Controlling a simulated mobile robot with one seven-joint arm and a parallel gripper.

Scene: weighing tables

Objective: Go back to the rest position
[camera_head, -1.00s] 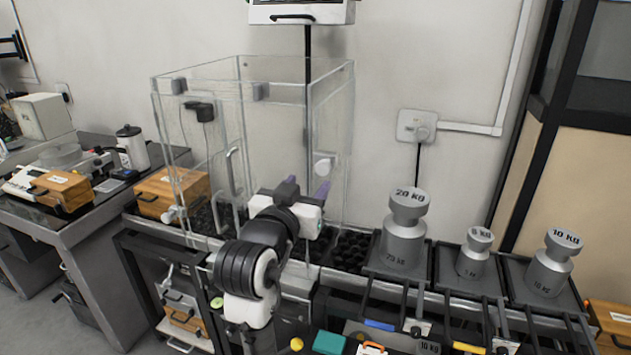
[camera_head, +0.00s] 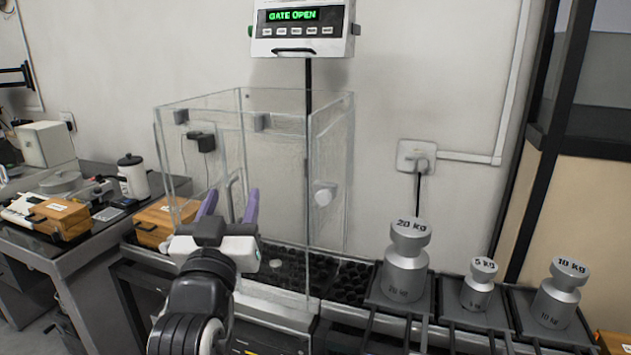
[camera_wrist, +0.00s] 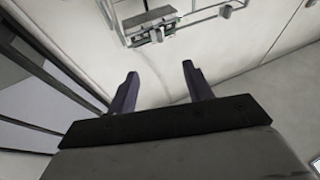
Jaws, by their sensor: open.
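My gripper (camera_head: 229,206) is in front of the clear glass enclosure (camera_head: 328,150) in the head view, with its two purple fingers pointing up. The fingers are apart and nothing is between them. In the wrist view my gripper (camera_wrist: 158,80) also shows open and empty, facing pale wall-like surfaces. My arm reaches up from the bottom of the head view and hides part of the enclosure's lower left and the table edge.
A display (camera_head: 300,28) above reads "GATE OPEN". Steel weights marked 20 KG (camera_head: 404,262), 5 KG (camera_head: 479,285) and 10 KG (camera_head: 560,295) stand on platforms at right. A wooden box (camera_head: 165,220) and a white kettle (camera_head: 133,176) are at left.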

